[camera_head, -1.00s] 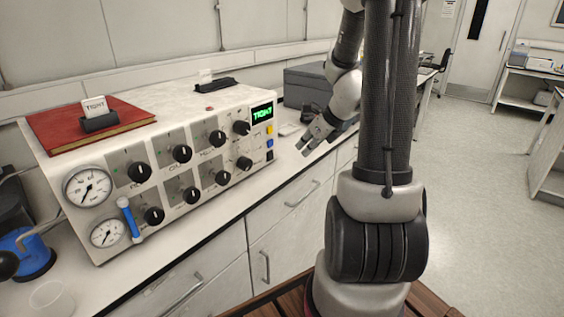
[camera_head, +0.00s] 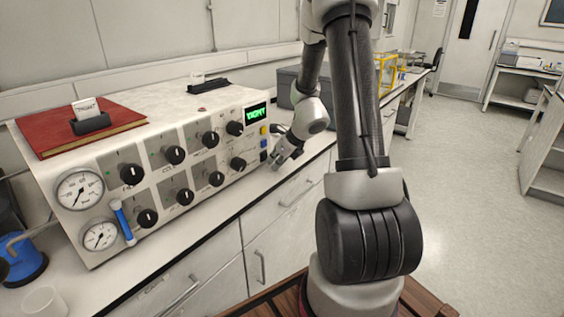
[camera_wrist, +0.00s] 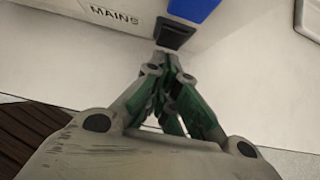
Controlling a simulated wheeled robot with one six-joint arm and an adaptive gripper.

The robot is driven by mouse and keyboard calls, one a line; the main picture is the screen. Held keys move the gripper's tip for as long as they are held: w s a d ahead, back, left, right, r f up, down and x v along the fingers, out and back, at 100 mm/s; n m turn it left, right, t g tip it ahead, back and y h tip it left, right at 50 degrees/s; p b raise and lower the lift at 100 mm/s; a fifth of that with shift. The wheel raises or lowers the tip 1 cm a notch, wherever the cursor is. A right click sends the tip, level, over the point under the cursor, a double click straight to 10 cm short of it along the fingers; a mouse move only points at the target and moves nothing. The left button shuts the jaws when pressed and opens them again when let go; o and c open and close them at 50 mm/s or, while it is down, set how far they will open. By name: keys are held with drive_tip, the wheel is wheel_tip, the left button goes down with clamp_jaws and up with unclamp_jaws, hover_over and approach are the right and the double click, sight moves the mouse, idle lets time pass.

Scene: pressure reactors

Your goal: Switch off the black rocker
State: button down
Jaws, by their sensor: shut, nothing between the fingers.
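The black rocker (camera_wrist: 174,33) shows at the top middle of the wrist view, beside the word MAINS and below a blue button (camera_wrist: 193,8). In the head view the rocker (camera_head: 264,156) is a small dark switch at the lower right end of the reactor control box (camera_head: 228,190). My gripper (camera_wrist: 162,58) is shut and empty, with its fingertips just in front of the rocker's lower edge. I cannot tell whether they touch it. In the head view my gripper (camera_head: 275,167) is at the box's right end.
The box carries several black knobs, two gauges (camera_head: 80,190), a green display (camera_head: 257,112) and a yellow button (camera_head: 263,130). A red book (camera_head: 60,135) lies on top. Bare bench runs along the box's front, above white drawers (camera_head: 280,207).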

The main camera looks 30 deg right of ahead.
drive_tip(key=shift+w+a, duration=0.1)
drive_tip(key=shift+w, duration=0.1)
drive_tip(key=shift+w+a+f, duration=0.1)
drive_tip(key=shift+w+f, duration=0.15)
drive_tip(key=shift+r, duration=0.15)
drive_tip(key=shift+r, duration=0.75)
